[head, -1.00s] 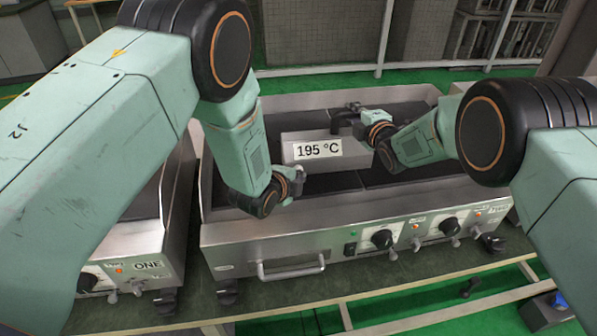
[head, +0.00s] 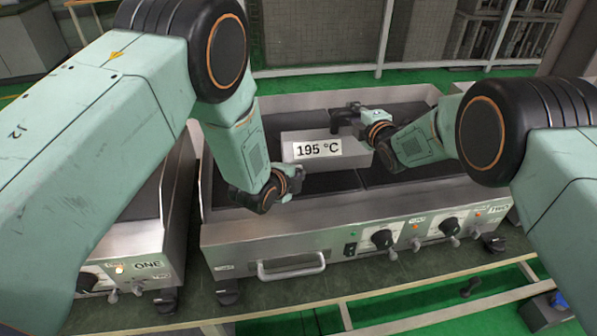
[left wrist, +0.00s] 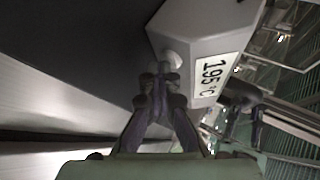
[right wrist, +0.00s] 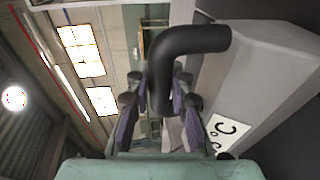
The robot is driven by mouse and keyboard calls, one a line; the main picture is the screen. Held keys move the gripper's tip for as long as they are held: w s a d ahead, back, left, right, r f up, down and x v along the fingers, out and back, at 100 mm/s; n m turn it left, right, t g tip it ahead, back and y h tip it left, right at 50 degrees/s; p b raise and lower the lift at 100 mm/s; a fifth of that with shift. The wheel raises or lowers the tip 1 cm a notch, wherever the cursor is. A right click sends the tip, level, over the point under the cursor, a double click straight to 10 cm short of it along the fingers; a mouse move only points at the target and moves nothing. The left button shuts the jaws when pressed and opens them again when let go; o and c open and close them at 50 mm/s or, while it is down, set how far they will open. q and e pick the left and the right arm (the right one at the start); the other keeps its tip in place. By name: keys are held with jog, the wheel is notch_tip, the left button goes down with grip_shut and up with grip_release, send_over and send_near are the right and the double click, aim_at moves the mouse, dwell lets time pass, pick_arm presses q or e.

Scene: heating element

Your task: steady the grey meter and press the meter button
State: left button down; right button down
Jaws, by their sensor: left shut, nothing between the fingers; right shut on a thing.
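The grey meter (head: 300,138) is a box whose label reads 195 °C, and it stands on the dark top of the middle heating unit. Its round whitish button (left wrist: 172,60) shows in the left wrist view on the side of the meter (left wrist: 200,30). My left gripper (left wrist: 158,72) is shut and empty, with its fingertips at the button; I cannot tell whether they touch it. In the head view this gripper (head: 293,178) is at the meter's lower left. My right gripper (right wrist: 160,100) is shut on the meter's dark bent handle (right wrist: 185,45).
The heating unit (head: 230,249) has a raised metal rim, a front bar handle (head: 290,268) and dark knobs (head: 382,238). Another unit labelled ONE (head: 140,240) stands to the left. A pale rail (head: 400,308) runs along the front.

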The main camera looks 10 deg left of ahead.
aim_at(300, 194)
jog(key=shift+f, duration=0.1)
pick_arm(q)
jog(key=shift+s+d, duration=0.2)
jog(key=shift+s, duration=0.3)
jog(key=shift+s+d, duration=0.2)
jog(key=shift+s, duration=0.3)
pick_arm(e)
jog(key=shift+f, duration=0.1)
pick_arm(q)
jog(key=shift+s+d, duration=0.25)
jog(key=shift+s, duration=0.25)
jog(key=shift+s+d, duration=0.35)
jog(key=shift+s, duration=0.6)
jog(key=shift+s+d, duration=0.3)
jog(key=shift+s, duration=0.6)
pick_arm(e)
jog(key=c, duration=1.1)
grip_release()
